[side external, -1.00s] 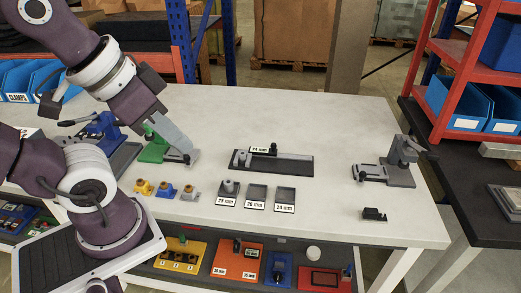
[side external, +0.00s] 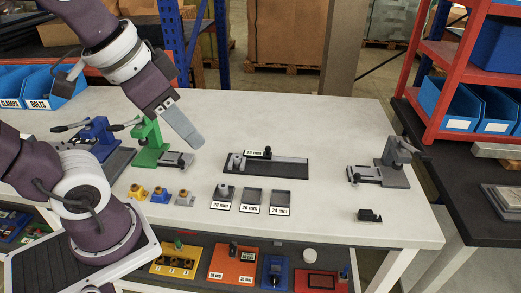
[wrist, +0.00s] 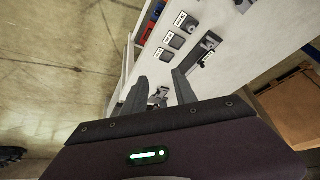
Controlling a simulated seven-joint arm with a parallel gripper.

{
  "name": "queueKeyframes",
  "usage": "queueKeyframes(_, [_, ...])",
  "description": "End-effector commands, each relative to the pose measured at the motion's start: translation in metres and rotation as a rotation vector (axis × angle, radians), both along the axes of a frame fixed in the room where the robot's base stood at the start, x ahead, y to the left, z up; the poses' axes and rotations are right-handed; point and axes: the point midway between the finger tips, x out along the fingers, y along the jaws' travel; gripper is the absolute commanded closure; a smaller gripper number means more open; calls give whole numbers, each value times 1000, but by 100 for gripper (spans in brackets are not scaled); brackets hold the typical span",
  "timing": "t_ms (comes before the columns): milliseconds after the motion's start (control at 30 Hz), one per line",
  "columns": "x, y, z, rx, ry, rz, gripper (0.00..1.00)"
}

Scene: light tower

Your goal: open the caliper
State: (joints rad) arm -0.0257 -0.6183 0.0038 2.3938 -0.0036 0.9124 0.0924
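The likely caliper is a long dark fixture (side external: 285,170) at the middle of the white table, with a grey post at its left end, a black knob and a "24 mm" label. It also shows in the wrist view (wrist: 209,43), beyond my right finger. I cannot tell from the frames how far its jaws are apart. My gripper (side external: 196,143) hangs above the table, left of the fixture and apart from it. In the wrist view my gripper (wrist: 160,75) has its two fingers spread, with no thing held between them.
Small labelled trays (side external: 252,198) stand in front of the fixture; one holds a grey cylinder. A green press (side external: 148,145) and a blue one (side external: 97,132) stand at the left. A grey clamp (side external: 394,165) and a small black block (side external: 369,215) are at the right.

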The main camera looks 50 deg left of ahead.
Motion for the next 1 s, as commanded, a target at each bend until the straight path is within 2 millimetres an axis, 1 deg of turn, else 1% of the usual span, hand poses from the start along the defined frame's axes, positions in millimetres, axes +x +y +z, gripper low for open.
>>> queueKeyframes(33, [25, 5, 7, 20, 37, -30, 61])
queueKeyframes(67, [44, 10, 11, 36, 59, -58, 61])
queueKeyframes(100, [71, 17, 14, 57, 91, -100, 61])
queueKeyframes(167, [112, 30, 11, 87, 139, -167, 61])
queueKeyframes(200, [140, 41, 5, 104, 173, -213, 61])
queueKeyframes(233, [161, 50, -2, 114, 197, -247, 61])
queueKeyframes(267, [182, 60, -11, 125, 222, -286, 61])
queueKeyframes(300, [208, 74, -27, 134, 255, -335, 61])
queueKeyframes(333, [227, 85, -41, 142, 279, -374, 61])
queueKeyframes(367, [244, 96, -58, 148, 302, -413, 61])
queueKeyframes(400, [264, 111, -80, 153, 330, -463, 61])
queueKeyframes(467, [287, 131, -115, 158, 367, -535, 61])
queueKeyframes(500, [298, 143, -138, 159, 386, -578, 61])
queueKeyframes(600, [314, 163, -182, 157, 421, -659, 61])
queueKeyframes(633, [316, 167, -191, 157, 427, -676, 61])
queueKeyframes(733, [320, 174, -208, 156, 437, -708, 61])
queueKeyframes(867, [320, 174, -230, 155, 440, -713, 61])
queueKeyframes(1000, [320, 174, -257, 155, 438, -712, 61])
